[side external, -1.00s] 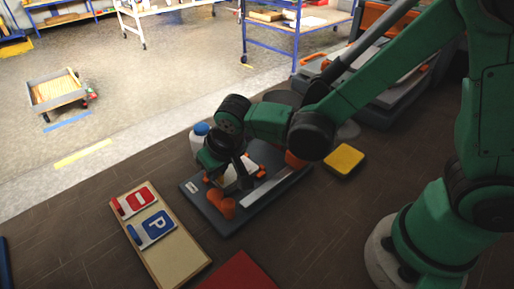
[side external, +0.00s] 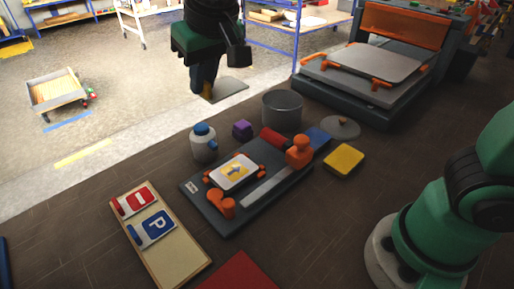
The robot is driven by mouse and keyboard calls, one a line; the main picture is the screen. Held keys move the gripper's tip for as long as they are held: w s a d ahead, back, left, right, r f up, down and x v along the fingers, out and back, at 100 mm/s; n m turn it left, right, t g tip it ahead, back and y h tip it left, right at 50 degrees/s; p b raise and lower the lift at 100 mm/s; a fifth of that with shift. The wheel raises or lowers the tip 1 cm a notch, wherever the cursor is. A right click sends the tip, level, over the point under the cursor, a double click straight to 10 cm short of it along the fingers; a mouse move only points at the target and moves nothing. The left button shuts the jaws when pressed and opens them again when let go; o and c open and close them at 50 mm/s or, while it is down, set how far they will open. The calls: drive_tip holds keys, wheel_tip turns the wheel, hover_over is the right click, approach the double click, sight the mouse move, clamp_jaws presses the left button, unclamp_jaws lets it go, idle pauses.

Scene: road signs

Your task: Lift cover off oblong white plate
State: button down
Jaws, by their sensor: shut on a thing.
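The oblong white plate (side external: 222,178) lies on the dark grey fixture board (side external: 224,218), with orange clamps at its ends. A yellow and dark marking shows on its face. My gripper (side external: 207,91) is high above and behind the board, at the top of the view. It is shut on a thin grey cover (side external: 230,90), which sticks out to the right of the fingers, clear of the plate. The fingers hide part of the cover.
A white bottle with a blue cap (side external: 203,148), a purple block (side external: 242,129) and a grey pot (side external: 283,110) stand behind the board. A sign rack (side external: 180,258) lies front left, a yellow pad (side external: 344,160) right. A press (side external: 345,100) stands at the back right.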

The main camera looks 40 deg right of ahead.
drive_tip(key=shift+r, duration=2.5)
